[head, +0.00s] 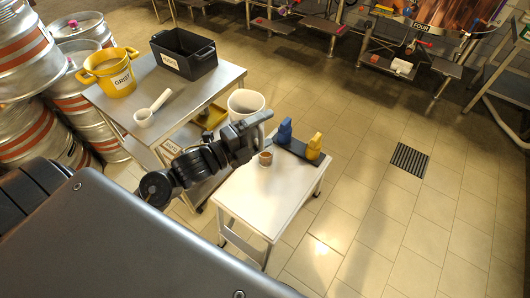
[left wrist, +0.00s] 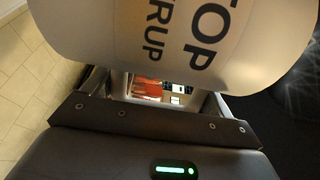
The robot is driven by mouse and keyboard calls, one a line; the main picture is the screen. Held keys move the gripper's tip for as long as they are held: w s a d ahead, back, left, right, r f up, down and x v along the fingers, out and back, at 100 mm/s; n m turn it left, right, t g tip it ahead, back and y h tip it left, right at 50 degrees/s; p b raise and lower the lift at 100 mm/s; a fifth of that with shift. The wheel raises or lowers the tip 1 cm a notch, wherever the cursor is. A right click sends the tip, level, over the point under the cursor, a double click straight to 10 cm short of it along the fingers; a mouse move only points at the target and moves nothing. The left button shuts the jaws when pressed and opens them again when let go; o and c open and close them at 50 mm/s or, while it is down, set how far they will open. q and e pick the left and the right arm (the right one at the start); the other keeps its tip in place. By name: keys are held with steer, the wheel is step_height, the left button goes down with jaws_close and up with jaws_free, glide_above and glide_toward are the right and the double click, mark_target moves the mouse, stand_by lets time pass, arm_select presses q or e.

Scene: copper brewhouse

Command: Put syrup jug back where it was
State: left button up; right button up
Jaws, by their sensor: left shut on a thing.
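The syrup jug (head: 245,102) is a white, open-topped vessel near the middle of the head view. In the left wrist view the syrup jug (left wrist: 165,35) fills the top, with dark lettering reading "TOP" and "RUP". My left gripper (head: 257,128) is shut on the jug at its near right side. The jug appears between the steel cart (head: 215,85) and the small white table (head: 257,205); its height above them is hard to judge. The gripper hides part of the jug's lower side. My right gripper is not in view.
A blue (head: 284,132) and a yellow object (head: 314,146) stand on a dark strip at the table's far edge. A small brown cup (head: 265,158) is near them. The cart holds a yellow grist bucket (head: 118,82), black bin (head: 185,62) and white scoop (head: 144,117). The table's front is clear.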

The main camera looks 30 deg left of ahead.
arm_select(q)
steer(key=shift+w+r+n+t+y, duration=0.4)
steer(key=shift+n+y, duration=0.45)
steer(key=shift+y, duration=0.45)
steer(key=shift+w+r+n+t+y, duration=0.25)
steer(key=shift+w+r+n+y, duration=0.2)
steer(key=shift+n+y, duration=0.65)
steer(key=shift+w+r+n+t+y, duration=0.4)
steer(key=shift+n+y, duration=0.25)
steer(key=shift+y, duration=0.85)
